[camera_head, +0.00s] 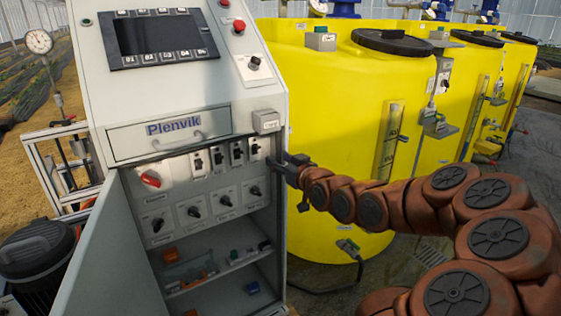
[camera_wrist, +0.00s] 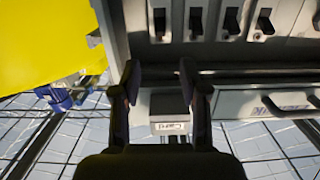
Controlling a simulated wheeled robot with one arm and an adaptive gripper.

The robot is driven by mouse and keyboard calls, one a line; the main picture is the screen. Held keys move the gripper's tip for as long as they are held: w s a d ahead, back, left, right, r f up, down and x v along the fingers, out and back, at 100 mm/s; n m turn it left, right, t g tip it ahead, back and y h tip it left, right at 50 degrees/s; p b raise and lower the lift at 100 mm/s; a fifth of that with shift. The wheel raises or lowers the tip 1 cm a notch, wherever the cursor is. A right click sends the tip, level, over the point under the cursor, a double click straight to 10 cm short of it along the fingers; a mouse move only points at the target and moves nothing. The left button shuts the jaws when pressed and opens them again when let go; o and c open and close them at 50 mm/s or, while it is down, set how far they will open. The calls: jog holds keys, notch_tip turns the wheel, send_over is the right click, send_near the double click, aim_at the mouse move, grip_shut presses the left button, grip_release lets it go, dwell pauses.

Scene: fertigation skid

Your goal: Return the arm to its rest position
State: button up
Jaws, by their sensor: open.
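My gripper (camera_head: 288,172) is at the right edge of the grey control cabinet (camera_head: 190,70), beside the row of black switches (camera_head: 238,153). My brown jointed arm reaches to it from the right, in front of the yellow tanks. In the wrist view my gripper (camera_wrist: 158,75) has its two dark fingers apart with nothing held between them. A small grey labelled box (camera_wrist: 170,115) on the cabinet shows beyond the fingers. I cannot tell whether a finger touches the cabinet.
The cabinet's lower door (camera_head: 112,255) stands open at the left, showing shelves with small parts. A shut drawer (camera_head: 170,135) marked Plenvik is above. Several yellow tanks (camera_head: 325,100) stand close behind my arm. A black cable (camera_head: 335,288) lies on the floor.

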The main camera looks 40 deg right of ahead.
dwell(0.6)
jog(key=s+a+f+n+g+y, duration=0.25)
jog(key=a+f+g, duration=0.35)
jog(key=a+f, duration=0.45)
jog(key=s+a+f+g, duration=0.4)
jog(key=s+a+g, duration=0.3)
jog(key=s+a, duration=0.45)
jog(key=s+a+r+m+g+h, duration=0.1)
jog(key=s+a+g, duration=0.2)
jog(key=s, duration=0.9)
jog(key=s+a+r+m+g, duration=0.15)
jog(key=s+g, duration=0.25)
jog(key=s, duration=0.7)
notch_tip(320, 180, up, 13)
jog(key=n+t+p, duration=0.1)
jog(key=p, duration=1.1)
jog(key=shift+w+a+p, duration=0.35)
jog(key=shift+w, duration=0.05)
jog(key=shift+f, duration=0.15)
jog(key=shift+c, duration=0.2)
